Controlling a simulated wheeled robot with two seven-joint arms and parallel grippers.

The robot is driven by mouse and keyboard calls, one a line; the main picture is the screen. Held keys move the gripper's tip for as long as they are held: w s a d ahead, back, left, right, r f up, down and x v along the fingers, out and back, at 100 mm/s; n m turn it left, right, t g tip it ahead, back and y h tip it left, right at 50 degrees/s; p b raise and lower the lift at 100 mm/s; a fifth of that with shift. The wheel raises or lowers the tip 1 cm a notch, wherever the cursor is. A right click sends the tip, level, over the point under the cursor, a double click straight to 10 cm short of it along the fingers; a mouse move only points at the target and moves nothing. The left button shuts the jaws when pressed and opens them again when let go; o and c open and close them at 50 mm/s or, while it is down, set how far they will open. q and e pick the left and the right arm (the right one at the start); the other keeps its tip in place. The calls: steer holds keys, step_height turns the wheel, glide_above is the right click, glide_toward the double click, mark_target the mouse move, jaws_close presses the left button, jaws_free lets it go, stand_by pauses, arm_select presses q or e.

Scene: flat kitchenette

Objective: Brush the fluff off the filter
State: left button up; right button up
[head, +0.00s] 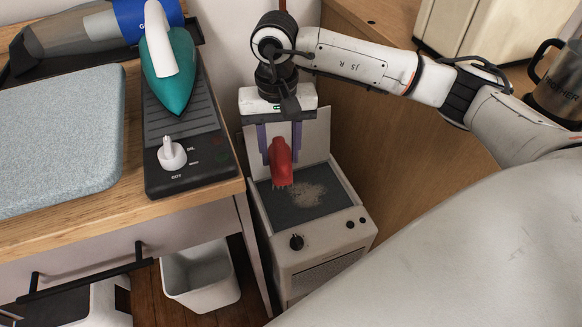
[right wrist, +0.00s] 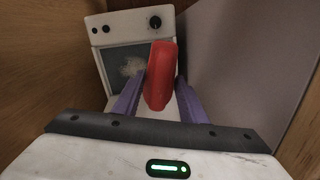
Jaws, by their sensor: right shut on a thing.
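My right gripper (head: 280,154) is shut on a red brush (head: 281,158), its purple fingers on either side of the handle. The brush hangs bristles-down over the far left part of the dark filter (head: 318,212); I cannot tell whether the bristles touch it. The filter lies in the top of a white boxy machine (head: 328,258) with its lid (head: 318,135) raised behind. A pale patch of fluff (head: 308,193) lies on the filter, to the right of the bristles. The right wrist view also shows the brush (right wrist: 161,75) and the fluff (right wrist: 131,67). My left gripper is out of view.
A wooden counter (head: 200,210) stands left of the machine, with a teal iron (head: 168,75) on a dark stand (head: 183,135) and a grey-blue pad (head: 60,140). A white bin (head: 203,275) is below. A wooden cabinet side (head: 375,150) closes in on the right.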

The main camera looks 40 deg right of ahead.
steer(key=d+f+m+b, duration=0.1)
steer(key=f+b, duration=0.1)
steer(key=f, duration=0.3)
steer(key=w+d+f+m+b, duration=0.1)
steer(key=d+f+b, duration=0.1)
steer(key=f, duration=0.4)
steer(key=w+d+f+m+b, duration=0.1)
steer(key=d+f+b, duration=0.1)
steer(key=f+b, duration=0.2)
step_height(320, 180, down, 2)
steer(key=shift+w+d+f+m, duration=0.1)
steer(key=shift+w+f+m, duration=0.1)
steer(key=shift+m, duration=0.1)
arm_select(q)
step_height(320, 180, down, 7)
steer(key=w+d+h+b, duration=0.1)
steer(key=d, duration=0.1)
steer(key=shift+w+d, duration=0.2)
arm_select(e)
steer(key=shift+f, duration=0.55)
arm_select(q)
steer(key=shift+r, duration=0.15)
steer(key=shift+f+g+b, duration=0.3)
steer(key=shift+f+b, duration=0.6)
arm_select(e)
steer(key=shift+f, duration=1.05)
steer(key=shift+d, duration=0.15)
